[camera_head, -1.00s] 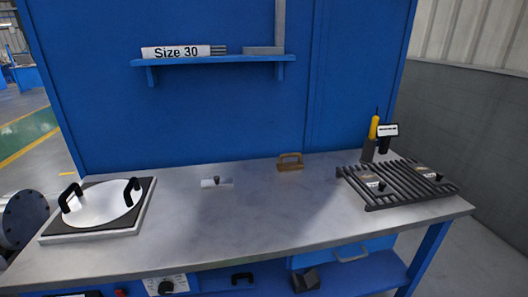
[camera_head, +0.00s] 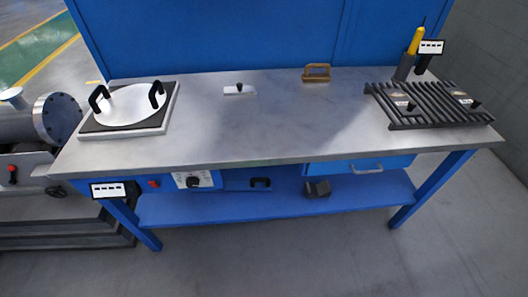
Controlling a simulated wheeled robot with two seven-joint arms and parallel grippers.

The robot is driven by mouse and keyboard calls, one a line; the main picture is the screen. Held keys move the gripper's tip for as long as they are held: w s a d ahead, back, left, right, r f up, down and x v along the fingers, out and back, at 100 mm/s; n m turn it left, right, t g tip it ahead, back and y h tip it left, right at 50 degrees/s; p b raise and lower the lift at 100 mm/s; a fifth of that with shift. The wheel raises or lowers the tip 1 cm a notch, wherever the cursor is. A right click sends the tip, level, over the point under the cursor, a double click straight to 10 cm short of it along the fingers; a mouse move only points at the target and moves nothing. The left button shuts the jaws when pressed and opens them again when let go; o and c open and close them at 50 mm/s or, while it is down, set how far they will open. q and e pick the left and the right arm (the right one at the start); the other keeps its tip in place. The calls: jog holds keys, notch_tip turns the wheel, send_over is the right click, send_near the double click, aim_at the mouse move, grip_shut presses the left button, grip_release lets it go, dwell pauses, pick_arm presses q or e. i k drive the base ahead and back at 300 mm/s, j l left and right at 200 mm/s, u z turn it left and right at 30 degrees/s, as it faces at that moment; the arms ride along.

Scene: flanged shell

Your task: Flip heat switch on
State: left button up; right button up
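A small red switch (camera_head: 154,184) sits on the blue front panel under the left part of the workbench. Just right of it is a white dial plate with a black knob (camera_head: 194,182). Left of it is a black-framed display (camera_head: 112,190) with a white face. A round white plate with two black handles (camera_head: 130,104) lies on a dark square base above them on the bench top. Whether the switch is on or off is too small to tell. Neither of my grippers is in view.
The grey bench top (camera_head: 250,135) is mostly clear in the middle. A black slatted rack (camera_head: 430,106) stands at right, beside a yellow-handled tool (camera_head: 416,42). A flanged pipe (camera_head: 58,118) stands left of the bench. Open floor (camera_head: 290,255) lies in front.

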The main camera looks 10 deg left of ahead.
aim_at(153, 184)
jog(key=u, duration=1.4)
